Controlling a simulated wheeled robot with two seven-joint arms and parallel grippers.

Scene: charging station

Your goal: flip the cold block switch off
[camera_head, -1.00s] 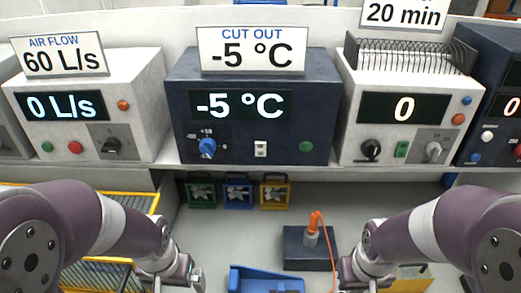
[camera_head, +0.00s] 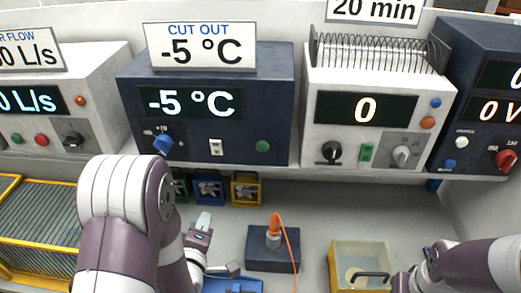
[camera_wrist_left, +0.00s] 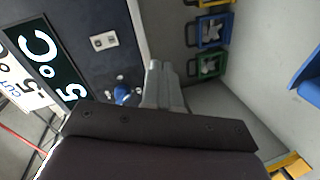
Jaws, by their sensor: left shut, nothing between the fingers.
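The cold block (camera_head: 268,110) is a dark blue box with a "-5 °C" display under a "CUT OUT -5 °C" sign. Its switch (camera_head: 215,147) is a small white rocker between a blue knob (camera_head: 163,144) and a green button (camera_head: 263,146). The left wrist view also shows the switch (camera_wrist_left: 104,40) and the blue knob (camera_wrist_left: 122,95). My left gripper (camera_head: 203,221) is below the box front, apart from the switch. Its fingers (camera_wrist_left: 157,75) are shut and empty. My right arm is at the lower right; its fingers are out of frame.
White device boxes flank the cold block on the shelf. Below are several coloured racks (camera_head: 208,187), a dark block with an orange plug (camera_head: 273,234), a yellow-rimmed box (camera_head: 361,254) and a yellow-edged rack (camera_head: 38,220).

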